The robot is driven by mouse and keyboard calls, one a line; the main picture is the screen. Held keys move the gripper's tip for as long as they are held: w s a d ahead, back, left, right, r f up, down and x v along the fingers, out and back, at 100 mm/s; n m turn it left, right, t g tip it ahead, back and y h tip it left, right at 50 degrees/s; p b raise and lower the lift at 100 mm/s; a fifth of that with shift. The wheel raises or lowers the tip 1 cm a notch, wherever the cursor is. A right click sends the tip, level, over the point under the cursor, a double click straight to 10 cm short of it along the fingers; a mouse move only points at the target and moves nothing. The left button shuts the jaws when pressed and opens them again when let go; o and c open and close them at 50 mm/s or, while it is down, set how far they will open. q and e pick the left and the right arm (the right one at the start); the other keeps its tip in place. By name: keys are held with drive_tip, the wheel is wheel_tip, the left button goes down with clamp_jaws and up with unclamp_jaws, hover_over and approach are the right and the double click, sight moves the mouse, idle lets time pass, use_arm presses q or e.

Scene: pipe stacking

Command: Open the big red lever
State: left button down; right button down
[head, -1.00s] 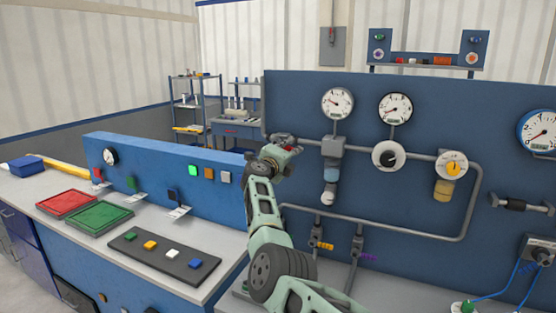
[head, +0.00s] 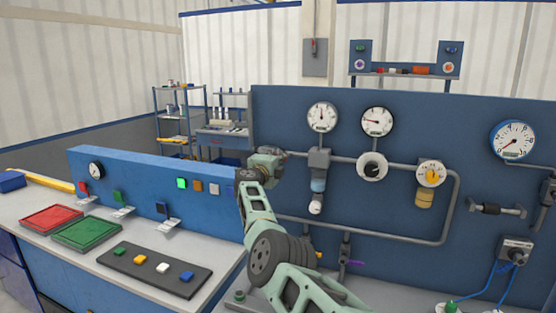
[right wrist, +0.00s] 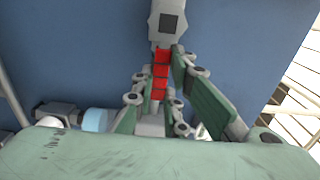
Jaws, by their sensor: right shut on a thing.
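The red lever (right wrist: 161,76) shows in the right wrist view as a red strip below a grey valve body (right wrist: 168,22) on the blue panel. My right gripper (right wrist: 162,68) has its fingers on both sides of the lever and is shut on it. In the head view my right gripper (head: 268,162) is at the left end of the grey pipe, near the panel's left edge. The lever is hidden behind the gripper there. My left gripper is not in view.
The blue panel (head: 400,215) carries pipes, a round gauge (head: 322,117), a second gauge (head: 377,121) and a yellow-centred dial (head: 430,174). A low blue console (head: 130,175) with buttons and trays stands at left. A wall switch box (head: 315,58) is behind.

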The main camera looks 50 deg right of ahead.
drive_tip(key=c, duration=1.7)
unclamp_jaws()
drive_tip(key=shift+c, duration=0.2)
drive_tip(key=v, duration=1.2)
